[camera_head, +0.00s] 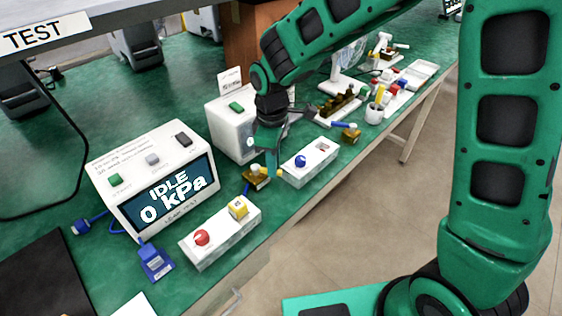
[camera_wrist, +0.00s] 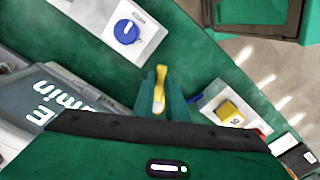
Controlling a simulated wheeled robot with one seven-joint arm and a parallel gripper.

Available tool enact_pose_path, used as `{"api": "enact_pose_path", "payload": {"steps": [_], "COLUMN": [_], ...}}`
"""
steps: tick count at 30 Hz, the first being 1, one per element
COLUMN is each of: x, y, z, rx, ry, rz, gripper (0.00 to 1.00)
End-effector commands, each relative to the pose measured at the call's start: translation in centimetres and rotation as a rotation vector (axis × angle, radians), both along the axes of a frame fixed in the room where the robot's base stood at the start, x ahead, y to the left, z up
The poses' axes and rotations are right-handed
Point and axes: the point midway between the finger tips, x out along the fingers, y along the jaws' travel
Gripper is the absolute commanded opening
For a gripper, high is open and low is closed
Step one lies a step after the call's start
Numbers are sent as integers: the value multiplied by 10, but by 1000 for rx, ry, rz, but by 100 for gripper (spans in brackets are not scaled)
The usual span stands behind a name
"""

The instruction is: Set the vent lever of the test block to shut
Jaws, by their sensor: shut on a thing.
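My gripper (camera_head: 272,162) points down over the front part of the green bench. In the wrist view its two green fingers (camera_wrist: 161,98) are closed on a slim yellow lever-like part (camera_wrist: 159,88). In the head view a small brass block (camera_head: 256,179) with a blue piece at its left sits just beside and below the fingertips. The yellow part appears to belong to this block, but the fingers hide the join. I cannot read whether the lever stands at open or shut.
Left is a leak tester (camera_head: 150,180) reading IDLE 0 kPa. A white block with a red knob and yellow cube (camera_head: 220,232) stands in front. A white block with a blue knob (camera_head: 311,163) is close at right. Behind stands a white box (camera_head: 232,128).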

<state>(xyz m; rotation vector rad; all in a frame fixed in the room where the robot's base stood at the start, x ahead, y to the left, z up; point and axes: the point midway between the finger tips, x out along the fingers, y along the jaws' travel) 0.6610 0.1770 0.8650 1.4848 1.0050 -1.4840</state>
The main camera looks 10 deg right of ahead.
Motion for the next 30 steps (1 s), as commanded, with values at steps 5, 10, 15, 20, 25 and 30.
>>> {"api": "enact_pose_path", "payload": {"steps": [5, 10, 15, 20, 25, 30], "x": [-1, -2, -2, -2, -2, -1], "y": [5, 6, 6, 6, 6, 6], "z": [0, 0, 0, 0, 0, 7], "rx": [-1, -1, -3, -3, -2, -1], "ry": [2, 2, 1, 1, 1, -1], "rz": [23, 25, 25, 24, 25, 24], "gripper": [0, 0, 0, 31, 31, 31]}}
